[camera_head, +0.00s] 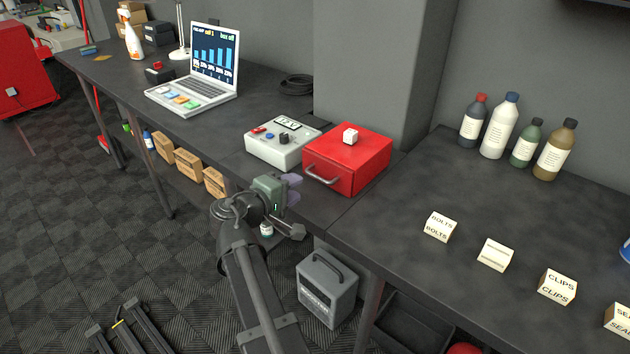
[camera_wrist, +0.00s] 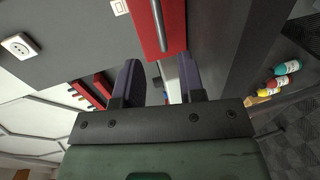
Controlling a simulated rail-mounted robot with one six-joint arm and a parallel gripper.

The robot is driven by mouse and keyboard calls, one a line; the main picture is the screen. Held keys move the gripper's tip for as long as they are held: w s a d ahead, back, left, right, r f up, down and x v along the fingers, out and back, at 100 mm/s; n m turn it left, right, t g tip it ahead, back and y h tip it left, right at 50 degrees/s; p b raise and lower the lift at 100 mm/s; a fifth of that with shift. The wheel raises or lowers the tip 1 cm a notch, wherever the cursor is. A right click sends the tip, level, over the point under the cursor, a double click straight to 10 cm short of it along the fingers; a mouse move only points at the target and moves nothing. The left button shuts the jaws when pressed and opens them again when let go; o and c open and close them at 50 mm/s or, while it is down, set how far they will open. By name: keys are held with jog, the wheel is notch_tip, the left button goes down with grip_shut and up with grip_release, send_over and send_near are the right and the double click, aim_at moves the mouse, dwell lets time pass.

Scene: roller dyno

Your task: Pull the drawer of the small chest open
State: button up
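The small chest (camera_head: 362,152) is a red box on the dark bench, with a small white cube (camera_head: 350,136) on top. Its drawer front (camera_head: 328,174) faces the bench's front edge and looks shut. A grey bar handle (camera_head: 323,181) sits on that front. My gripper (camera_head: 292,188) is just left of and below the handle, apart from it. In the wrist view, my two purple fingers (camera_wrist: 159,76) are spread with a gap between them and nothing held. The red front (camera_wrist: 148,38) and handle (camera_wrist: 168,22) lie beyond the fingertips there.
A white control box (camera_head: 282,150) with knobs stands just left of the chest. A laptop (camera_head: 200,75) is farther left. Several bottles (camera_head: 500,125) and label blocks (camera_head: 495,255) stand on the right bench. A grey case (camera_head: 327,288) is below the bench edge.

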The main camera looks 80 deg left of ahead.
aim_at(315, 178)
jog(key=b+x, duration=0.1)
jog(key=x, duration=0.8)
jog(key=shift+b, duration=0.3)
grip_shut()
